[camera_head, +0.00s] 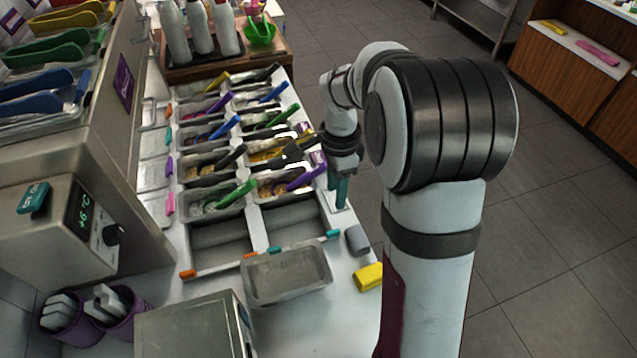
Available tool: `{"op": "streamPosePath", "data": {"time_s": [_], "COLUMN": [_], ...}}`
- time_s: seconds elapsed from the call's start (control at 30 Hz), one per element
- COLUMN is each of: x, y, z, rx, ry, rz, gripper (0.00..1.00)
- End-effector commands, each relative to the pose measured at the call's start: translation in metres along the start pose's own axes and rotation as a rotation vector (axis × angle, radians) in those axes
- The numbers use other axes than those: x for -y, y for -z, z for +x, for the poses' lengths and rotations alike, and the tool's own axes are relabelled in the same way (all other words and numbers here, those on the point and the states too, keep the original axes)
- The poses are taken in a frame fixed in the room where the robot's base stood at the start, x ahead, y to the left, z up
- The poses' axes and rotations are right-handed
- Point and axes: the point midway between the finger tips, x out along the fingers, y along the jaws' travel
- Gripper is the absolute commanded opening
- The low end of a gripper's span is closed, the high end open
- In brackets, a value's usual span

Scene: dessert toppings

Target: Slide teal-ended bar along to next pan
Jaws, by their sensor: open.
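The teal-ended bar (305,242) lies across the front edge of the right empty pan (290,222), with one teal end at its left and one at its right. The metal pan (288,278) in front of it stands apart on the counter. My gripper (337,198) points down at the right edge of the pan rows, above and behind the bar's right end. The bar is apart from the fingers. Whether the fingertips touch the surface below, I cannot tell.
An orange-ended bar (217,264) fronts the left empty pan (220,235). Behind are several topping pans with coloured scoop handles sticking up, including a purple one (305,179) near my gripper. A grey block (357,240) and a yellow block (368,277) lie at the right.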

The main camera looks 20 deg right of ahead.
Motion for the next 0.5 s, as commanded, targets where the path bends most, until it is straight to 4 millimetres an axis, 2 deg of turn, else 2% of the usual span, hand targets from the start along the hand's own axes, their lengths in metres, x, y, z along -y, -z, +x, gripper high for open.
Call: {"op": "streamPosePath", "data": {"time_s": [0.3,0.5], "x": [-0.002,-0.002], "y": [-0.001,-0.001], "z": [0.08,0.122], "rx": [0.001,0.001], "ry": [-0.007,-0.005], "rz": [-0.004,-0.003], "gripper": [0.46,0.46]}}
